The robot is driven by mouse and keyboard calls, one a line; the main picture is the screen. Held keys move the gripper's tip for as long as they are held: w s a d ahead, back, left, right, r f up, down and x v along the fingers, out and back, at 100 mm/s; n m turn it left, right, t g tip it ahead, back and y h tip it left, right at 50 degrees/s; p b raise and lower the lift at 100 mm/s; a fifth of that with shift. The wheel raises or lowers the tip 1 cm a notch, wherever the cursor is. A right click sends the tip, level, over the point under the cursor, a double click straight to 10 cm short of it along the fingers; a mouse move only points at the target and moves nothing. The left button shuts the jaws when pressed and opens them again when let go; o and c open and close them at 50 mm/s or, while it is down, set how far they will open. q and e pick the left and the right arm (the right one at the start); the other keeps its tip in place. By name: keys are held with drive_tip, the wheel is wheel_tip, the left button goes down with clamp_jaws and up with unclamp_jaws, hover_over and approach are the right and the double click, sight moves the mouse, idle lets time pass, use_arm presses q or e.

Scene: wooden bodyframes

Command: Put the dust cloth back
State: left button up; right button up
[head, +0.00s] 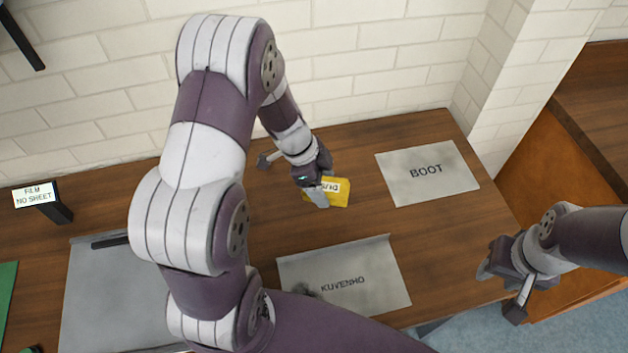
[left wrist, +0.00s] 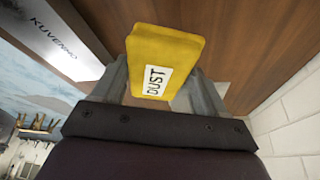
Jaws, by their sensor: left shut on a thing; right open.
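The dust cloth (head: 340,193) is a folded yellow block with a white label. In the left wrist view the cloth (left wrist: 165,50) shows the word DUST and sits between the two fingers. My left gripper (head: 322,193) is shut on it, near the middle of the wooden table, between the KUVENHO sheet and the wall. I cannot tell whether the cloth touches the table.
A grey BOOT sheet (head: 427,185) lies at the right and a grey KUVENHO sheet (head: 385,283) at the front. Wood between the sheets is bare.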

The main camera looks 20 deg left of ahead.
use_arm(q)
drive_tip(key=w+a+f, duration=0.2)
drive_tip(key=w+a, duration=0.1)
drive_tip(key=shift+f, duration=0.2)
drive_tip(key=shift+w+a+f, duration=0.15)
drive_tip(key=shift+a+f, duration=0.15)
drive_tip(key=f, duration=0.2)
drive_tip(key=f+b, duration=0.1)
drive_tip(key=shift+s+d+f+b, duration=0.2)
drive_tip(key=shift+f+b, duration=0.1)
drive_tip(key=shift+f, duration=0.05)
drive_tip(key=shift+w+a, duration=0.1)
drive_tip(key=shift+w, duration=0.05)
drive_tip(key=shift+f, duration=0.15)
drive_tip(key=o, duration=1)
use_arm(e)
drive_tip(key=shift+w+a+f, duration=0.1)
drive_tip(key=shift+w+f, duration=0.05)
drive_tip(key=shift+f, duration=0.3)
drive_tip(key=shift+w+a+f, duration=0.1)
drive_tip(key=shift+f, duration=0.35)
